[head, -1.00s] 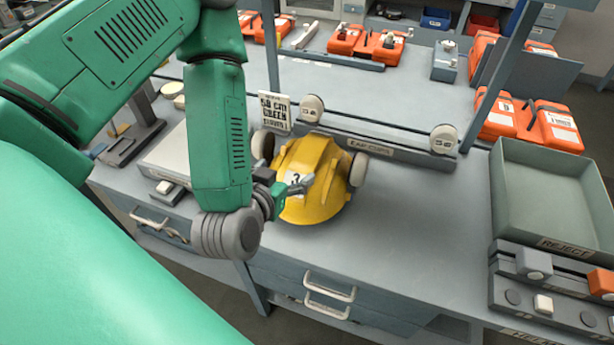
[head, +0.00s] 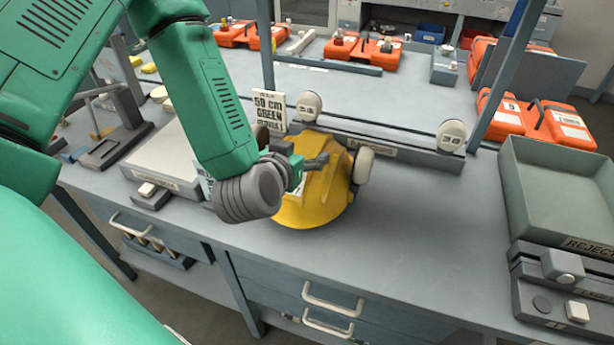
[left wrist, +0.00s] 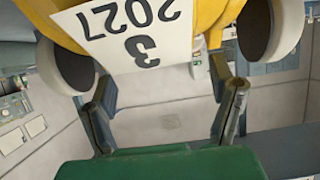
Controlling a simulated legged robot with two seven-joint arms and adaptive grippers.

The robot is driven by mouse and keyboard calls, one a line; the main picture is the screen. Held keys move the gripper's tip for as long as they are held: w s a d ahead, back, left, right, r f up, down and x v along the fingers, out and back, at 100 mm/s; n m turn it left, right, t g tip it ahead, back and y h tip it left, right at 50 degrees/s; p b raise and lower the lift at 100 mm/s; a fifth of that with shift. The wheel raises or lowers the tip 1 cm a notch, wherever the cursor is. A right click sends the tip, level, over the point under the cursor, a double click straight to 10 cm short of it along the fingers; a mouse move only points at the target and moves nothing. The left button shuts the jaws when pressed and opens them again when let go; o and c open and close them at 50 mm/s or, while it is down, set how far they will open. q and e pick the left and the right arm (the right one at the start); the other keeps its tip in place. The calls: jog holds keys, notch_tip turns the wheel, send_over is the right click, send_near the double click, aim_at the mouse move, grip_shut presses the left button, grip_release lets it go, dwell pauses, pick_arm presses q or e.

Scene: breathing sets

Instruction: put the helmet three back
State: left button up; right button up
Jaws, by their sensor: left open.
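The yellow helmet (head: 318,190) with ear cups stands on the grey bench in front of the ear cups rail. In the left wrist view the helmet (left wrist: 215,18) fills the top, with a white label reading 3 and 2027, upside down, and a dark-lined ear cup on each side. My left gripper (head: 308,170) is at the helmet's near left side, in front of its label. In the left wrist view the two fingers of my left gripper (left wrist: 168,100) stand wide apart below the label, with nothing between them. My right gripper is not in view.
Ear cups (head: 451,136) sit on the rail. A grey-green reject tray (head: 560,190) is at the right. Orange cases (head: 365,48) lie further back. The bench right of the helmet is clear.

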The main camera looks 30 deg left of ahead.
aim_at(306, 149)
pick_arm(q)
jog(key=x, duration=0.4)
jog(key=shift+w+a+f+p, duration=0.1)
jog(key=shift+w+f+p, duration=0.05)
jog(key=shift+p, duration=0.2)
jog(key=shift+w+d, duration=0.25)
jog(key=shift+s+a, duration=0.15)
jog(key=shift+a, duration=0.15)
grip_shut()
jog(key=shift+d, duration=0.1)
